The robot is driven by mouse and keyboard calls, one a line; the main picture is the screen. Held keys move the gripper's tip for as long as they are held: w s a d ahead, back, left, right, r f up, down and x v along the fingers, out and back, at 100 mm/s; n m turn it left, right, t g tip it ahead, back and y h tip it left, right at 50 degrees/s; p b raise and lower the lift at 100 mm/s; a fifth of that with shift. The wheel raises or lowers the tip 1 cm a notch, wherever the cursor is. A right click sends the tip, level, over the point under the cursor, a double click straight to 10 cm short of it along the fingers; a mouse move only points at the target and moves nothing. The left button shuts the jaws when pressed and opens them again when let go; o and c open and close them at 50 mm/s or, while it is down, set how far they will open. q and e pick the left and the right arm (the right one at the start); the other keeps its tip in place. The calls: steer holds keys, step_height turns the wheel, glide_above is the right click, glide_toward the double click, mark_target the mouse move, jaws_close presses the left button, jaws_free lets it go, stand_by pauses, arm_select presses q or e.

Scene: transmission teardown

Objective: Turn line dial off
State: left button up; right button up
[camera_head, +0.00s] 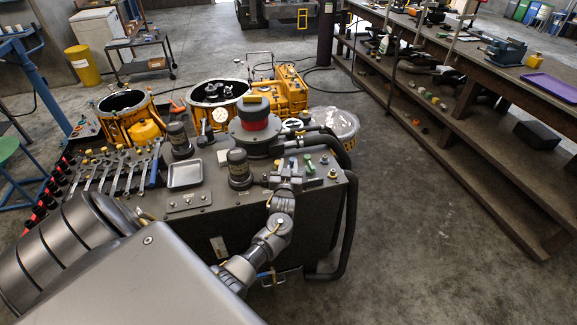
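A dark grey machine cabinet (190,233) stands in front of me with knobs, caps and fittings on its top. I cannot tell for sure which one is the line dial. Small green-topped fittings (309,167) sit at the right of the top. My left arm reaches in from the lower left, and my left gripper (285,179) is at the front right of the cabinet top, close to these fittings. Its fingers are small and blend with the parts behind, so their opening and any contact are unclear. My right gripper is out of view.
A red-and-black round unit (254,115) and dark cylinders (239,167) rise from the cabinet top, beside a small metal tray (185,173). Thick black hoses bend down its right side. Yellow housings (283,92) stand behind. A long workbench (468,65) runs along the right; floor between is clear.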

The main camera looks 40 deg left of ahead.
arm_select(q)
jaws_close()
steer(key=shift+f+n+g+y+b, duration=0.15)
steer(key=shift+n+g+y+b, duration=0.45)
steer(key=shift+y, duration=0.2)
steer(key=shift+a+f+n+g+y+b, duration=0.1)
steer(key=shift+n+g+y+b, duration=1)
steer(key=shift+g+y, duration=0.1)
steer(key=shift+s+r+n+g+y, duration=0.25)
steer(key=shift+n+g+y, duration=0.15)
steer(key=shift+g, duration=0.1)
steer(key=shift+a, duration=0.1)
jaws_free()
steer(key=shift+r, duration=0.1)
